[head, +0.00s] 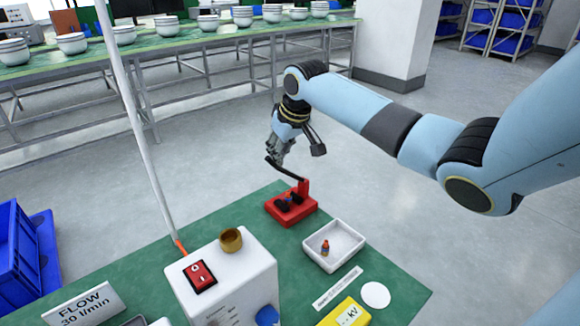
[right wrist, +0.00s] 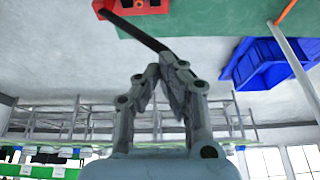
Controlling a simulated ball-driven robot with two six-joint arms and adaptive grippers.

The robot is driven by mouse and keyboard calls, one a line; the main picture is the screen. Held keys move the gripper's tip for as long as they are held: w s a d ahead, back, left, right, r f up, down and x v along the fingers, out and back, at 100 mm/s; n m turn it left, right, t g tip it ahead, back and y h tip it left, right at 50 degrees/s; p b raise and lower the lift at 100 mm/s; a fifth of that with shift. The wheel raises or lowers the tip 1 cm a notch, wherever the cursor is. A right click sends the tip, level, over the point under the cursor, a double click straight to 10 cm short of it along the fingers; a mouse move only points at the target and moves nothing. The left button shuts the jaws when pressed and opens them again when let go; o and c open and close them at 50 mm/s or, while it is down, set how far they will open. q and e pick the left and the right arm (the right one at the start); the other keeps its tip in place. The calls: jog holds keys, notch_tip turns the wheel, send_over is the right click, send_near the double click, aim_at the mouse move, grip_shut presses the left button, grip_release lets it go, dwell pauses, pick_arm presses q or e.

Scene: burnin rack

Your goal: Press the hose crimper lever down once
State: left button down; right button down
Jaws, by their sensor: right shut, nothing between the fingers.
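The hose crimper (head: 291,208) is a red base on the green table's far edge, with a black lever (head: 287,170) rising up and left from its red post. In the right wrist view the red crimper (right wrist: 140,5) is cut off at the top, and the lever (right wrist: 138,28) runs down to my fingertips. My right gripper (head: 275,156) is shut and empty, close to the lever's raised free end. In the right wrist view the closed fingertips (right wrist: 164,62) are at the lever's end; I cannot tell whether they touch. My left gripper is not in view.
A white box (head: 240,285) with a red switch and a brass cup (head: 231,240) stands in front. A pale pole (head: 137,120) rises at left.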

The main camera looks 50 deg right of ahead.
aim_at(274, 163)
jog(key=shift+f, duration=0.3)
jog(key=shift+a, duration=0.1)
jog(key=shift+a+f, duration=0.85)
jog(key=shift+f, duration=0.1)
jog(key=shift+w, duration=0.1)
jog(key=shift+a+f+b, duration=0.6)
jog(key=shift+a+f, duration=0.2)
jog(key=shift+f, duration=0.4)
